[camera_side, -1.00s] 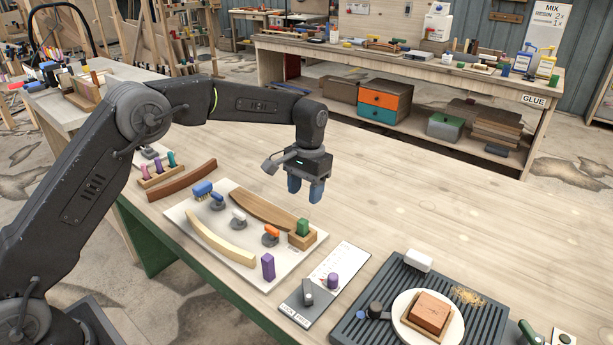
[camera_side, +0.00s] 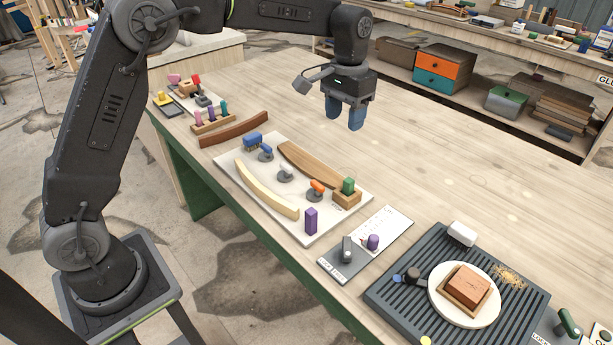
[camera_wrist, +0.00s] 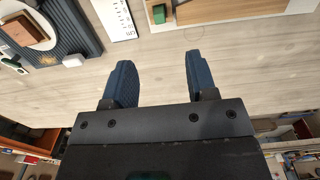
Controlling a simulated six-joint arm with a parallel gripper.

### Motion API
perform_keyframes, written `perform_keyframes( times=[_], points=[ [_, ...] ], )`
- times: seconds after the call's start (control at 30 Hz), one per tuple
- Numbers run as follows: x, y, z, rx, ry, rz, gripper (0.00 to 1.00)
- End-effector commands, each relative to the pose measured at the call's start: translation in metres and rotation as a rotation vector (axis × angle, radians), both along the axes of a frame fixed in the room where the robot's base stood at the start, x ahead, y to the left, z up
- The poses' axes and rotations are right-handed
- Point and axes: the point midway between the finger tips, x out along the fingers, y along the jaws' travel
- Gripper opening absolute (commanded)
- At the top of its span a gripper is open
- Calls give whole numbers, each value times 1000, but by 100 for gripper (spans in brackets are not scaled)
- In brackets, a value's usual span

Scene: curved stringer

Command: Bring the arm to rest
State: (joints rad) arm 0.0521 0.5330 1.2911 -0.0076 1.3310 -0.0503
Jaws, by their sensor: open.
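My gripper (camera_side: 345,113) hangs above the bench, fingers pointing down. Its two blue fingers are apart with nothing between them, and they also show in the wrist view (camera_wrist: 158,80). Below it on the bench lies a white board (camera_side: 322,227). On that board are a curved brown strip (camera_side: 308,168), a curved pale strip (camera_side: 264,191), an upright purple block (camera_side: 311,220) and a green block (camera_side: 348,186) on a wooden block. The fingers are apart from all of these.
A grey ribbed tray (camera_side: 400,306) with a white plate (camera_side: 440,300) holding a wooden block (camera_side: 468,283) stands at front right. A grey-and-white card (camera_side: 385,225) lies beside the board. A dark curved strip (camera_side: 235,130) lies at left.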

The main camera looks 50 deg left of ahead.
Motion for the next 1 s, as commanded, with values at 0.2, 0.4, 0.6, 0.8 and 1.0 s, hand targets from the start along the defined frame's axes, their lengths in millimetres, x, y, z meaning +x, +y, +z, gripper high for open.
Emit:
perform_keyframes(
  times=[0.2,0.4,0.6,0.8,1.0],
  points=[
    [-72,10,56,-3,-133,1,52],
    [-144,17,78,-3,-249,2,52],
    [-216,23,74,-1,-365,2,52],
    [-270,26,53,4,-460,2,52],
    [-293,27,38,6,-504,1,52]
  ],
)
